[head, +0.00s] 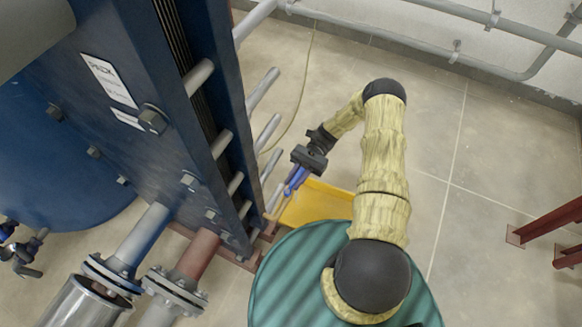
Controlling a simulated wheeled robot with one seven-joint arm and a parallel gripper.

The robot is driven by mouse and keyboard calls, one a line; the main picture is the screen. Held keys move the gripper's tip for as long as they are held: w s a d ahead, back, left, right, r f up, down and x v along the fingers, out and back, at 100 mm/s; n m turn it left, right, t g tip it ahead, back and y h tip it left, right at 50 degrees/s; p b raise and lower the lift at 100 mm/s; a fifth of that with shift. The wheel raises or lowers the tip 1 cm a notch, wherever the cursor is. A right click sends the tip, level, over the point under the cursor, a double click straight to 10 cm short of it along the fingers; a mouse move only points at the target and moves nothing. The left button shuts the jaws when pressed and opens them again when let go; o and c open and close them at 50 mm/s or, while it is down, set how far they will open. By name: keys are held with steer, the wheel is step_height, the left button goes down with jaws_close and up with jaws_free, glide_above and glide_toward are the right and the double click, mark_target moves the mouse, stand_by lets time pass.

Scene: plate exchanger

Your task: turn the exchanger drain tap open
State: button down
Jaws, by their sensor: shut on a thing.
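My gripper (290,188) is at the end of my sleeved arm, low beside the right side of the blue plate exchanger (150,100). Its blue fingers point down and left and are shut on the exchanger drain tap. The tap is small here and mostly hidden by the fingers and the exchanger's rods, so I cannot tell how far its handle is turned.
A yellow tray (318,203) lies on the floor just right of my gripper. Metal rods (262,92) stick out of the exchanger close to it. Flanged pipes (180,280) stand at the front left. A red steel frame (548,222) is at the right. Floor between is clear.

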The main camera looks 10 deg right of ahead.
steer(key=shift+w+a+n+g+h, duration=0.15)
steer(key=shift+w+n+g+h, duration=0.05)
steer(key=shift+n+g+h, duration=0.6)
steer(key=shift+a, duration=0.1)
steer(key=c, duration=1.3)
jaws_free()
steer(key=p+v, duration=0.1)
steer(key=v, duration=0.6)
steer(key=shift+w, duration=0.2)
steer(key=shift+r, duration=0.1)
